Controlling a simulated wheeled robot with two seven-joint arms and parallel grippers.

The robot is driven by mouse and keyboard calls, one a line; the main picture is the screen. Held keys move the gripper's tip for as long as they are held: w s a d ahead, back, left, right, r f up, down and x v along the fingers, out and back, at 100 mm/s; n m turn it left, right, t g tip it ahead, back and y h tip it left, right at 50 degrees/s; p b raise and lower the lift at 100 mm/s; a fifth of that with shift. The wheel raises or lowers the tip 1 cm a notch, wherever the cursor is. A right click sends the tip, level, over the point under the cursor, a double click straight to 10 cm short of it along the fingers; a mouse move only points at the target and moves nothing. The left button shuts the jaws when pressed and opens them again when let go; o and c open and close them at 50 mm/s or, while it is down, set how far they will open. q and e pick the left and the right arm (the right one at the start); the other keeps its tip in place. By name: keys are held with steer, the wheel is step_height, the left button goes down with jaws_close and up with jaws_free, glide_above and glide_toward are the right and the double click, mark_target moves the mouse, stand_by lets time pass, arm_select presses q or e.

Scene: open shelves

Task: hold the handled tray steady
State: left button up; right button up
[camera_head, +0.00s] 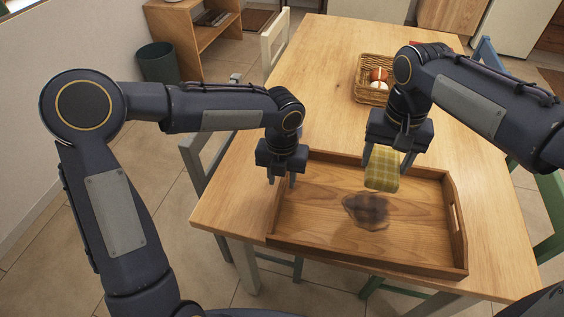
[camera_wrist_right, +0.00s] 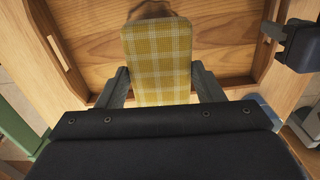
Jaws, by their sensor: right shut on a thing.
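The wooden handled tray (camera_head: 320,245) lies on the table, with a handle slot in its right end wall. A dark stain (camera_head: 368,210) marks its floor. My left gripper (camera_head: 282,181) is at the tray's left end wall, fingers apart; whether they touch the wall is hard to tell. It also shows at the tray's edge in the right wrist view (camera_wrist_right: 300,45). My right gripper (camera_head: 382,160) is shut on a yellow checked pad (camera_head: 382,172), held over the tray near the stain. The pad fills the space between the fingers in the right wrist view (camera_wrist_right: 157,65).
The wooden table (camera_head: 325,65) has free room behind the tray. A wicker basket (camera_head: 362,93) with several egg-like things stands behind my right gripper. Chairs stand around the table, including a pale one (camera_head: 275,45). A dark bin (camera_head: 158,62) stands on the floor at left.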

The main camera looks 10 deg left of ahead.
arm_select(q)
steer(key=shift+f, duration=1.85)
steer(key=shift+c, duration=0.3)
jaws_close()
